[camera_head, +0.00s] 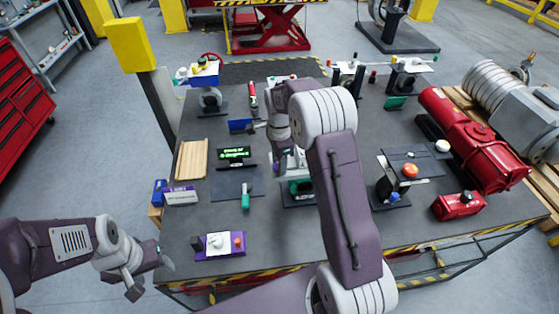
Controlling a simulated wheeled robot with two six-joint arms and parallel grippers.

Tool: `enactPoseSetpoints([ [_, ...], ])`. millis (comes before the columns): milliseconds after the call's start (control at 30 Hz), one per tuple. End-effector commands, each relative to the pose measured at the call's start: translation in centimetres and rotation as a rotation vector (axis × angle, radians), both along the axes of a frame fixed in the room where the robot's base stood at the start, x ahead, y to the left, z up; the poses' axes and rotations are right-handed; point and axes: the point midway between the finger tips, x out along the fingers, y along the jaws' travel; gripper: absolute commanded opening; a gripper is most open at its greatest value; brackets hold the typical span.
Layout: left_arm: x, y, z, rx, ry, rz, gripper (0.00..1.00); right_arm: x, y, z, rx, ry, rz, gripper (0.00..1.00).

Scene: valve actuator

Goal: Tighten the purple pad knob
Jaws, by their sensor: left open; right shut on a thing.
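A purple pad (221,254) lies near the table's front left edge. It carries a black knob (196,243), a white round part (215,241) and a small red-orange knob (238,242). My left gripper (151,281) is open and empty, off the table's front left corner, left of and apart from this pad. My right arm reaches over the table's middle. Its gripper (287,165) points down beside a teal part (301,187) on a dark base. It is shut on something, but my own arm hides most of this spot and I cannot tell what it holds.
A small display with green text (235,153) stands left of my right gripper, with a teal-handled tool (245,196) before it. A wooden board (192,159) lies at the left. A red motor (470,145) and a red box (458,205) stand at the right. The front middle is fairly clear.

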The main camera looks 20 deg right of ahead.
Motion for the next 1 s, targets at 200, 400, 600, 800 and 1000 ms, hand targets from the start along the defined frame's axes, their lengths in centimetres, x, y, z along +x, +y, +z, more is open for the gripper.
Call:
enactPoseSetpoints([
  [200, 0.0, 0.0, 0.49, 0.0, 0.0, 0.0, 0.58, 0.19, -0.02, 0.29, -0.001, -0.007, -0.123, 0.0],
  [400, 0.0, 0.0, 0.65, 0.0, 0.0, 0.0, 0.58, 0.21, -0.03, 0.28, -0.001, -0.008, -0.192, 0.0],
  [600, 0.0, 0.0, 0.7, 0.0, 0.0, 0.0, 0.58, 0.23, -0.03, 0.27, -0.001, -0.009, -0.222, 0.0],
  [800, 0.01, 0.0, 0.71, 0.0, 0.0, 0.0, 0.58, 0.25, -0.03, 0.28, -0.001, -0.01, -0.227, 0.0],
  [1000, 0.01, 0.0, 0.71, 0.0, 0.0, 0.0, 0.58, 0.28, -0.03, 0.29, -0.001, -0.01, -0.226, 0.0],
])
